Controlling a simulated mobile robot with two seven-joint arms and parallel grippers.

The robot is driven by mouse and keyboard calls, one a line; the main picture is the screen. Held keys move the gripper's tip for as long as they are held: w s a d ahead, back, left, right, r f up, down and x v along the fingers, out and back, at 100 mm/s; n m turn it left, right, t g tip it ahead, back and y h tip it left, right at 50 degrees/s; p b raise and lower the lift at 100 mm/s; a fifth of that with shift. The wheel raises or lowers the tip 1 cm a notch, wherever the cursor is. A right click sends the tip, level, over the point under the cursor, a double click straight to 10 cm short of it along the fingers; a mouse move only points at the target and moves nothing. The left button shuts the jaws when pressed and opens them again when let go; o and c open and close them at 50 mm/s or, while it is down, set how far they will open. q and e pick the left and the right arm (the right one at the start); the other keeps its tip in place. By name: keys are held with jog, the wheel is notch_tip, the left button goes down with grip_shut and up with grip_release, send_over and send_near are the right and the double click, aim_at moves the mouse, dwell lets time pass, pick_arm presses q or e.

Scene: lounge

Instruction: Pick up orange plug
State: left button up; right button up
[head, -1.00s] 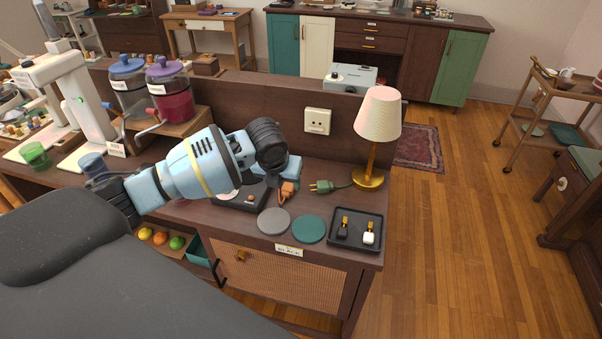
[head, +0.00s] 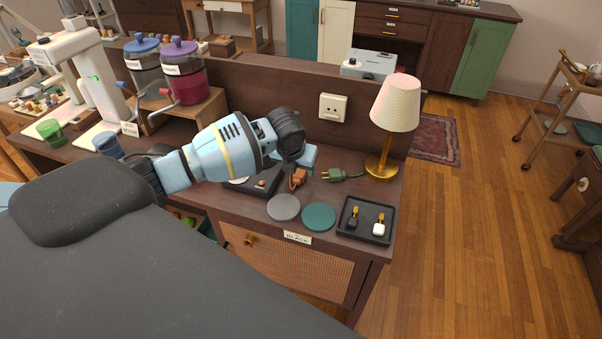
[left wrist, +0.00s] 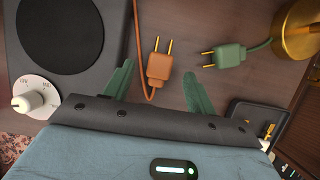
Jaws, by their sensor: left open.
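The orange plug (left wrist: 160,66) lies on the dark wooden counter with its two brass pins pointing away from my gripper in the left wrist view. Its orange cord runs back beside the black device. My left gripper (left wrist: 158,84) is open, its two green fingers apart on either side of the plug. I cannot tell whether the fingers touch it. In the head view the plug (head: 297,180) shows just below my left gripper (head: 302,172), partly hidden by it. My right gripper is not in view.
A green plug (head: 341,175) lies to the right, by the lamp (head: 381,171). A black device with a knob (left wrist: 70,45) stands close on the left. Grey (head: 283,207) and teal (head: 318,217) discs and a black tray (head: 352,231) lie nearer the front edge.

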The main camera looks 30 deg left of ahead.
pick_arm(q)
jog(key=shift+x, duration=1.5)
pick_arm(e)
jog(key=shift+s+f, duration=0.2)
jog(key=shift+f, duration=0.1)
pick_arm(q)
jog(key=shift+r, duration=0.1)
jog(key=c, duration=1.1)
jog(key=shift+o, duration=0.2)
jog(key=shift+w+r, duration=0.1)
jog(key=shift+r, duration=0.5)
notch_tip(320, 180, up, 2)
jog(key=shift+r, duration=0.15)
jog(key=s, duration=0.5)
jog(key=s+r, duration=0.1)
jog(key=s, duration=0.4)
jog(key=s+a, duration=0.1)
jog(key=s, duration=0.5)
jog(key=shift+a+r+p, duration=0.1)
jog(key=shift+r+p, duration=0.15)
jog(key=shift+p, duration=0.05)
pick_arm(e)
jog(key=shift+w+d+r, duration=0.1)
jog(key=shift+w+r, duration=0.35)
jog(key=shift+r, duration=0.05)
